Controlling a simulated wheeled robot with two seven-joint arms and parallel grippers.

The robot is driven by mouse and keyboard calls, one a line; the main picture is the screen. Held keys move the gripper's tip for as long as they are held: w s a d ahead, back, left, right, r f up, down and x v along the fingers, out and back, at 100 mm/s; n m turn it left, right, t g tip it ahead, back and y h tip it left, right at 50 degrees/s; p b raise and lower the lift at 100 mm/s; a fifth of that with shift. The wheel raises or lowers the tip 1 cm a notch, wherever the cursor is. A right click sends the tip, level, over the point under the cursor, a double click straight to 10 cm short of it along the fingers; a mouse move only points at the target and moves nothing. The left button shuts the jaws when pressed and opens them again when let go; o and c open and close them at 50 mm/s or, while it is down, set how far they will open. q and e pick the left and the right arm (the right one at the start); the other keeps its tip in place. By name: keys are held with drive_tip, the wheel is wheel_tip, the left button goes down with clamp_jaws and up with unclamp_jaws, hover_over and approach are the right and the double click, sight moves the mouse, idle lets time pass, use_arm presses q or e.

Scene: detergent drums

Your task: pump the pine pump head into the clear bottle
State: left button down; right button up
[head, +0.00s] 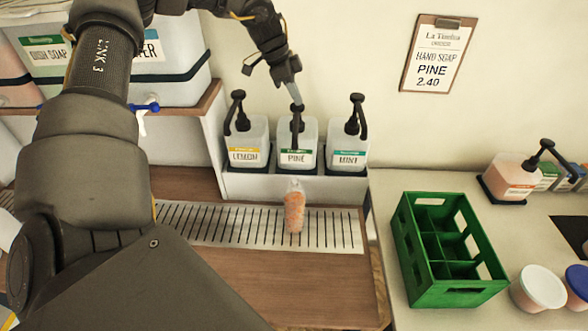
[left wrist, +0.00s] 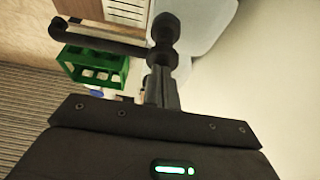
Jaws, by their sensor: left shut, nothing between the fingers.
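The pine pump head (head: 296,122) is black and stands on the middle drum (head: 305,134), labelled PINE. My left gripper (head: 297,104) is shut and empty, its fingertips pointing down at the top of this pump head. In the left wrist view the shut fingers (left wrist: 161,88) meet or nearly meet the black pump head (left wrist: 164,30); contact is hard to tell. The clear bottle (head: 294,208) stands upright on the slotted drip grate (head: 240,226) in front of the pine drum and looks filled with orange-pink contents. My right gripper is not in view.
The lemon drum (head: 245,140) and mint drum (head: 346,142) flank the pine drum closely, each with its own pump. A green crate (head: 402,235) with compartments, lidded tubs (head: 540,288) and another pump drum (head: 512,178) stand at right. A HAND SOAP PINE clipboard (head: 437,55) hangs on the wall.

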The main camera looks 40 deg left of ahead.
use_arm(q)
drive_tip(key=shift+r+p, duration=1.25)
drive_tip(key=shift+r, duration=1.2)
drive_tip(key=shift+f, duration=0.2)
drive_tip(key=shift+f+b, duration=2.5)
drive_tip(key=shift+f, duration=0.25)
drive_tip(key=shift+r+p, duration=1.8)
drive_tip(key=shift+r, duration=1.15)
wheel_tip(320, 180, up, 6)
drive_tip(key=p, duration=0.3)
drive_tip(key=shift+p, duration=0.35)
